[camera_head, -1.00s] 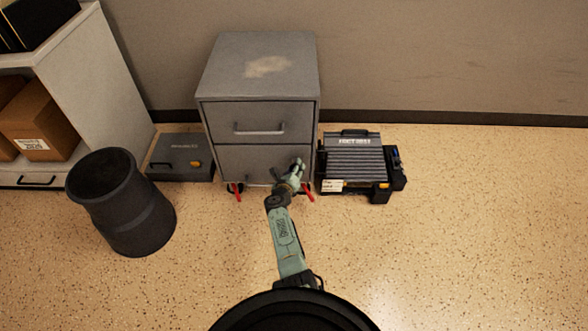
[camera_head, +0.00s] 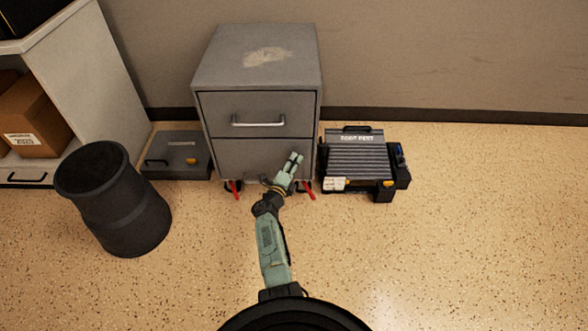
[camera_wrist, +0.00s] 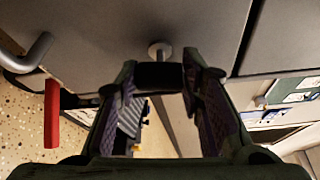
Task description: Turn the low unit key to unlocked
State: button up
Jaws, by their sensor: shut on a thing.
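The low unit is a grey two-drawer cabinet (camera_head: 255,70) against the wall. My gripper (camera_head: 294,158) is at the right part of its lower drawer front, and it hides the lock and key in the head view. In the wrist view a round silver lock (camera_wrist: 160,49) sits on the grey front. The dark head of the key (camera_wrist: 160,75) is just below it, between the fingertips of my gripper (camera_wrist: 160,78), which are shut on it. I cannot tell from these views which way the key is turned.
Red caster levers (camera_head: 308,190) stick out at the cabinet's base; one shows in the wrist view (camera_wrist: 52,115). A ribbed foot rest (camera_head: 357,160) stands close on the right. A dark grey case (camera_head: 180,155) and a black bin (camera_head: 115,200) are left. The right floor is clear.

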jog(key=shift+f+n+t+h+b, duration=0.1)
jog(key=shift+n+t+h+b, duration=0.2)
jog(key=shift+n+b, duration=0.55)
jog(key=o, duration=1.2)
jog(key=shift+c, duration=0.2)
